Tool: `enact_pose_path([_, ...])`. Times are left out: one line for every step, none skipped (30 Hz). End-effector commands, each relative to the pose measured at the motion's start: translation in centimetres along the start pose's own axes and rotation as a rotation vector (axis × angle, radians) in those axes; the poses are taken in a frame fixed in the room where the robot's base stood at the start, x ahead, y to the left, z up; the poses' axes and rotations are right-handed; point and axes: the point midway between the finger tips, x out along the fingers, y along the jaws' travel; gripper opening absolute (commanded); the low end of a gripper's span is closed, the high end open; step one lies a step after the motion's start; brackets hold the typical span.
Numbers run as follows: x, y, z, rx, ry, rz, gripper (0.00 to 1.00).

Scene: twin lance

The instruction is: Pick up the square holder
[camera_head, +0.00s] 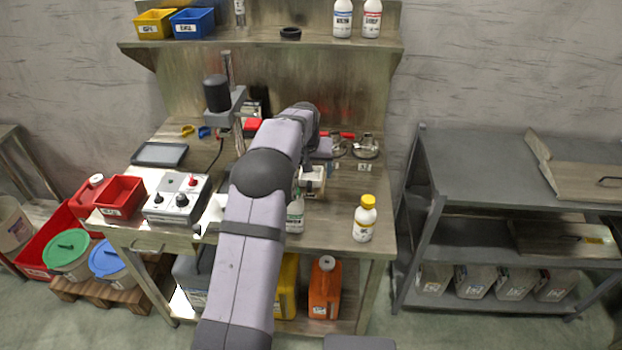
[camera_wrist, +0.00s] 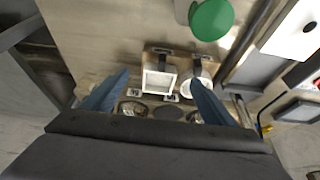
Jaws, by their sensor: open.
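The square holder (camera_wrist: 160,81) is a white square frame with a dark handle-like part at its far side. In the wrist view it lies between the tips of my gripper (camera_wrist: 157,92), below them on the bench. My gripper is open, with its two blue fingers spread and nothing between them. A round white holder (camera_wrist: 190,87) stands just right of the square one, partly hidden by the right finger. In the head view a white holder (camera_head: 313,182) shows beside my arm, which hides my gripper and part of the bench.
Two round metal pieces, one on the right (camera_head: 365,147), lie behind. A yellow-capped bottle (camera_head: 365,218) stands at the bench's front right. A control box (camera_head: 178,199) is at left. The bench's right side is mostly clear.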

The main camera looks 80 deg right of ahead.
Motion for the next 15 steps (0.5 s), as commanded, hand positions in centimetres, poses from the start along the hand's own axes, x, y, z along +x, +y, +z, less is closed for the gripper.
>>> enact_pose_path([0.2,0.0,0.0,0.0,-0.001,0.0,0.8])
enact_pose_path([0.3,-0.1,0.0,0.0,-0.001,0.0,0.8])
enact_pose_path([0.6,-0.1,0.0,-0.001,-0.002,-0.001,0.8])
enact_pose_path([0.8,-0.1,0.0,-0.001,-0.003,-0.001,0.8])
enact_pose_path([1.1,-0.1,0.0,-0.001,-0.003,-0.001,0.8])
enact_pose_path([1.3,-0.1,0.0,-0.001,-0.002,-0.001,0.8])
enact_pose_path([1.6,-0.1,0.0,-0.001,-0.002,-0.001,0.8])
enact_pose_path([1.8,-0.1,0.0,-0.001,-0.002,-0.001,0.8])
enact_pose_path([1.9,-0.1,0.0,-0.001,-0.001,-0.001,0.8])
enact_pose_path([2.0,-0.1,0.0,-0.001,0.0,-0.001,0.8])
enact_pose_path([2.0,-0.1,0.0,-0.001,0.0,-0.001,0.8])
enact_pose_path([2.0,-0.1,0.0,-0.001,0.001,-0.001,0.8])
enact_pose_path([2.0,-0.1,0.0,-0.001,0.0,-0.001,0.8])
enact_pose_path([2.1,-0.1,0.0,-0.001,0.0,-0.001,0.8])
enact_pose_path([2.2,-0.1,0.0,-0.001,-0.001,-0.001,0.8])
